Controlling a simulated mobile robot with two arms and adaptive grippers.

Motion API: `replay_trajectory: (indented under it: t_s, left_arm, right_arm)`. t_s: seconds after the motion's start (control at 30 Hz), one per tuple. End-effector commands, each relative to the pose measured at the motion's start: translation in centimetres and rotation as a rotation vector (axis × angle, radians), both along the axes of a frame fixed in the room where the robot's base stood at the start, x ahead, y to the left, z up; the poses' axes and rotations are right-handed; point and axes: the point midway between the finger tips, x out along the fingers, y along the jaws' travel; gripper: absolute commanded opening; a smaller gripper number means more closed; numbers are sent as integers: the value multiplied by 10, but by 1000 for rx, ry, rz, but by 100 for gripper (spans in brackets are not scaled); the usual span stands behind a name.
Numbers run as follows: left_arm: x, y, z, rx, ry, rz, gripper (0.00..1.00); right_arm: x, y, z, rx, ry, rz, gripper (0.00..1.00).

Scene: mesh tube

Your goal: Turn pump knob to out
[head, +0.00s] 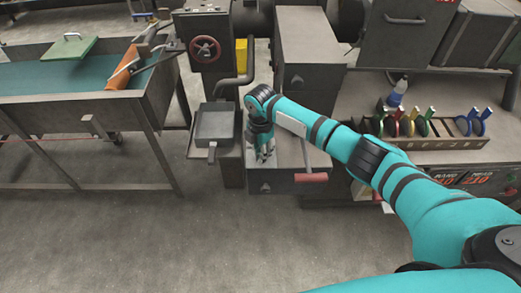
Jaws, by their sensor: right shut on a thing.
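My left gripper is not in view.
A red handle (310,177) sticks out at the box's front right. A grey pan (214,125) is left of the gripper, below a red handwheel (205,49). A rack (430,138) holds coloured tools at right. A trough table (60,90) stands at left. The front floor is clear.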

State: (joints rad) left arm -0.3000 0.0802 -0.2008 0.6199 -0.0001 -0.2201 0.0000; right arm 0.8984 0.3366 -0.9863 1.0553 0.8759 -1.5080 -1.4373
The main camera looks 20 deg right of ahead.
Motion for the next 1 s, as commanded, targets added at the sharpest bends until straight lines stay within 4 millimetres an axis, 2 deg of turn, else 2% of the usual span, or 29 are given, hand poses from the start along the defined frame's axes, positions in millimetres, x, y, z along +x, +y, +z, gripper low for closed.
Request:
replay_trajectory:
  t_s: [0.47,0.5,0.67,1.0]
  left_arm:
    - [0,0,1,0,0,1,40]
    - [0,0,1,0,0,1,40]
    - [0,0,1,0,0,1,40]
    - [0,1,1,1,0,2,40]
  right_arm:
    - [2,-1,2,-1,-5,-17,0]
    - [2,-1,2,-1,-5,-17,19]
    - [1,-1,1,-1,-4,-16,38]
    - [1,0,6,0,-3,-14,38]
